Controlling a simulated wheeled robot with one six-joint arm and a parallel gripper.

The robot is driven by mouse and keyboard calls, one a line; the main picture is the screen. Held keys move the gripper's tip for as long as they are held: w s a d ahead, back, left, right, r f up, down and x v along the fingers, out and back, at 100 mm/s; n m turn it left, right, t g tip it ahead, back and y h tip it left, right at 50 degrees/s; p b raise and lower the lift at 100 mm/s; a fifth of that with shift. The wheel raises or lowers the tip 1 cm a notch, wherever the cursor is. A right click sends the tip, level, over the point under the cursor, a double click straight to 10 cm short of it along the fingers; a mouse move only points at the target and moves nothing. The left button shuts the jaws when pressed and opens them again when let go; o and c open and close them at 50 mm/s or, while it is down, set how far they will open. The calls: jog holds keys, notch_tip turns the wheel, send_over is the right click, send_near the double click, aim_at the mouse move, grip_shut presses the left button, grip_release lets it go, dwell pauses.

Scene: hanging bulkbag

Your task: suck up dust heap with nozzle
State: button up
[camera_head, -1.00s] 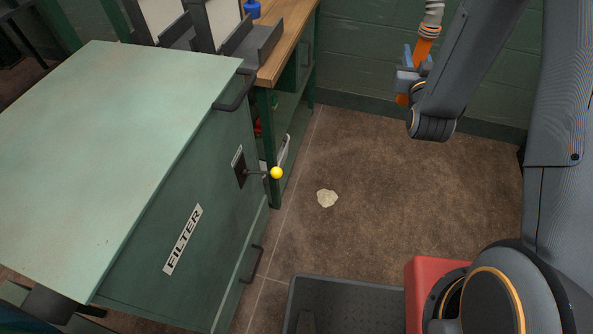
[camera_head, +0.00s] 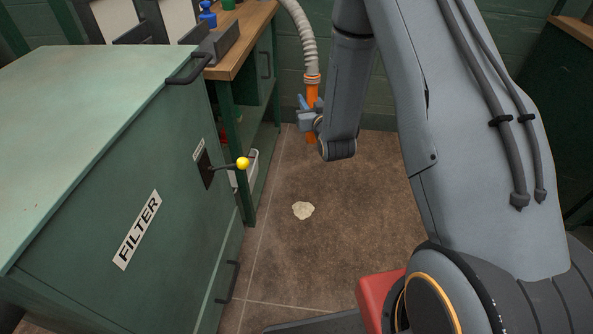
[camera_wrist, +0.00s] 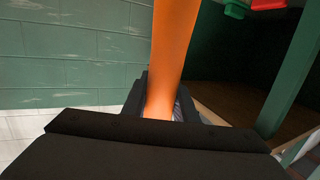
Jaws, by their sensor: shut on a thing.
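The dust heap (camera_head: 303,210) is a small pale patch on the brown floor, in front of the workbench and right of the filter cabinet. The orange nozzle (camera_head: 312,95) hangs from a grey ribbed hose (camera_head: 303,35) in the head view. My gripper (camera_head: 308,118) is shut on the nozzle, which points down. The nozzle is above the floor, beyond the dust heap and not touching it. In the wrist view the orange nozzle (camera_wrist: 173,55) passes between the dark fingers of my gripper (camera_wrist: 165,98). The nozzle's lower tip is partly hidden by my gripper in the head view.
A green cabinet marked FILTER (camera_head: 120,190) stands at the left, with a yellow-knobbed lever (camera_head: 243,163) sticking out. A wooden-topped workbench (camera_head: 245,40) stands behind it. A green wall (camera_head: 375,95) closes the back. The floor around the heap is clear.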

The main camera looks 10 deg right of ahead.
jog(key=w+f+g+b, duration=0.1)
jog(key=w+f+b, duration=0.4)
jog(key=f+b, duration=0.6)
jog(key=w+f+n+g+y+b, duration=0.1)
jog(key=w+f+b, duration=0.4)
jog(key=f+b, duration=0.7)
jog(key=w+f+g+b, duration=0.1)
jog(key=w+f+b, duration=0.4)
jog(key=f, duration=2.6)
jog(key=b, duration=0.6)
jog(key=shift+w+a+f+b, duration=0.15)
jog(key=shift+a+f+b, duration=0.15)
jog(key=shift+f, duration=0.05)
